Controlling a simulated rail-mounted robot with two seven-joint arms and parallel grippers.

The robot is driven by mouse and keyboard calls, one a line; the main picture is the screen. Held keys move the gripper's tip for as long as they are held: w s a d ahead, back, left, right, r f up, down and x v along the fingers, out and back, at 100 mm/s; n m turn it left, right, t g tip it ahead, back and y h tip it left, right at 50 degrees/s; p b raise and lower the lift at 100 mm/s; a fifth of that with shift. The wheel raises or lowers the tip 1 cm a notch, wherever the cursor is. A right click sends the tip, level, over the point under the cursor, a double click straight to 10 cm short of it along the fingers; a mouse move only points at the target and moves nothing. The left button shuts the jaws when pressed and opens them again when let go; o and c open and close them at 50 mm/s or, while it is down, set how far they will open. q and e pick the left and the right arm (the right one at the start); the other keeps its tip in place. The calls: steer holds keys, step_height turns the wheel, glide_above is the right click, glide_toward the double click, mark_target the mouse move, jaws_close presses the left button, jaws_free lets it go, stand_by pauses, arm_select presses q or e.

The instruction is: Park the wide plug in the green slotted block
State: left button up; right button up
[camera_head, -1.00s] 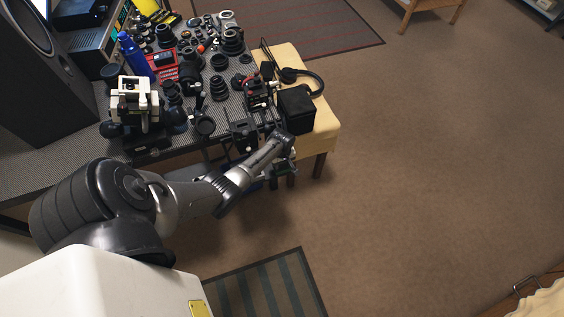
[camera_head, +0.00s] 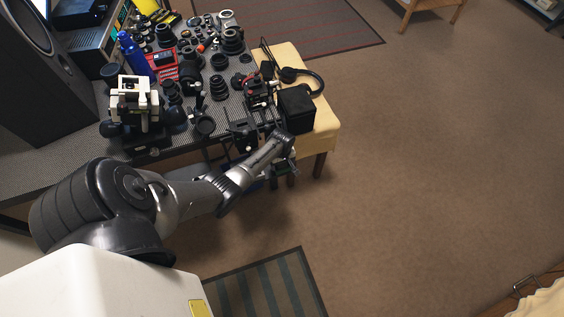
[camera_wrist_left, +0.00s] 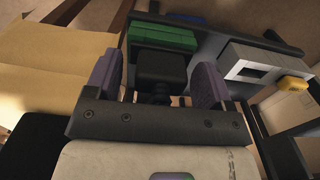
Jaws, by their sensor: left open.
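My left gripper (camera_wrist_left: 157,84) is open in the left wrist view, its two purple fingers spread apart. A black block with a narrower stem, apparently the wide plug (camera_wrist_left: 160,66), sits between the fingers, with a gap at the left finger. The green slotted block (camera_wrist_left: 164,37) lies just beyond it on a dark tray; whether the black block is seated in its slot I cannot tell. In the head view my left gripper (camera_head: 287,164) is small at the bench's front edge, its fingertips and the plug hard to make out. My right gripper is not in view.
A grey slotted block (camera_wrist_left: 252,66) and a yellow piece (camera_wrist_left: 293,82) are right of the green block. In the head view, a black box (camera_head: 297,109) stands on the yellow surface (camera_head: 325,128) close to my wrist. Lens parts crowd the bench; open floor lies right.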

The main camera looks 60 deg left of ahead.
arm_select(q)
step_height(320, 180, up, 14)
steer(key=p, duration=0.6)
steer(key=shift+f, duration=0.1)
stand_by(0.4)
